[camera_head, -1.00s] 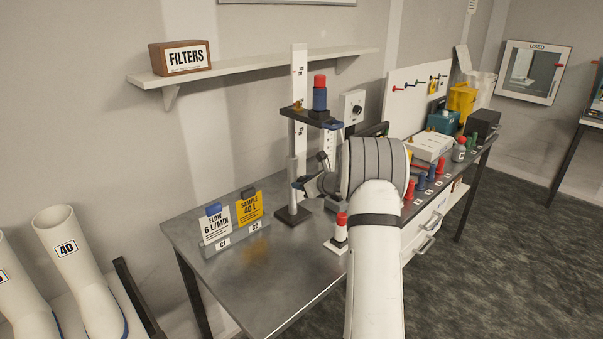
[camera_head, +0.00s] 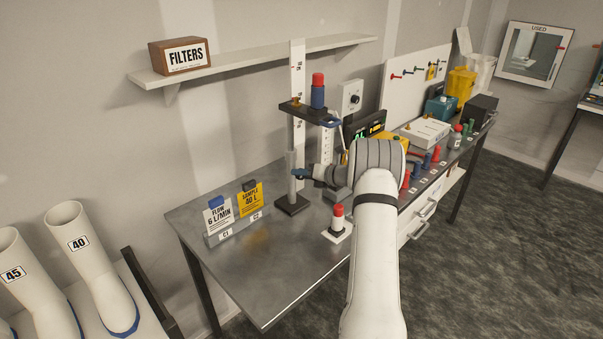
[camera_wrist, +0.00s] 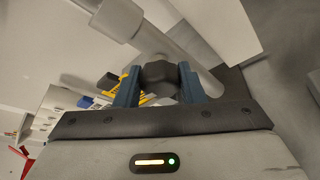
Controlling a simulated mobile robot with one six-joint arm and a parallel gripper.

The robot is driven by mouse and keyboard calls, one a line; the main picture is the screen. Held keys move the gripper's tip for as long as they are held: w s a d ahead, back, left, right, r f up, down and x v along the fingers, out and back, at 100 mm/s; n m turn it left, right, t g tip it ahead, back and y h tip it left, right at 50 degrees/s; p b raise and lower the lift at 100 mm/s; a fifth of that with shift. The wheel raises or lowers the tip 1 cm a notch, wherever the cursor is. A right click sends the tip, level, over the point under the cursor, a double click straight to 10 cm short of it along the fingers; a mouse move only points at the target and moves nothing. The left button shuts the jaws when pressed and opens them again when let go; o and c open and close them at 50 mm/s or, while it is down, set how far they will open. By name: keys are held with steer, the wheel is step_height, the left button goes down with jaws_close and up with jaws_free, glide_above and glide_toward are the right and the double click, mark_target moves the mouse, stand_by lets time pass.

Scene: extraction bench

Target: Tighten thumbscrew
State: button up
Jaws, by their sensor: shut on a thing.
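The thumbscrew (camera_wrist: 158,72) is a dark, blocky knob beside the pale round post (camera_wrist: 170,42) in the wrist view. My gripper (camera_wrist: 160,68) is shut on it, one blue finger on each side. In the head view my gripper (camera_head: 303,174) is at the lower part of the upright stand (camera_head: 298,130); the knob is too small and covered to make out there. The stand's dark base (camera_head: 292,206) rests on the bench.
The metal bench (camera_head: 270,265) is clear at front left. A card holder (camera_head: 238,229) with FLOW and SAMPLE cards stands left of the stand. A red-capped white piece (camera_head: 338,224) stands close under my arm. A lit display (camera_head: 366,126) and several bottles are behind and right.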

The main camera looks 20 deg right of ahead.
steer(key=shift+s+a+f+m+y, duration=0.1)
steer(key=shift+f+m+y, duration=0.2)
steer(key=shift+f, duration=0.1)
stand_by(0.3)
steer(key=o, duration=1)
steer(key=shift+r, duration=0.25)
steer(key=shift+b+v, duration=1.1)
steer(key=shift+v, duration=2.75)
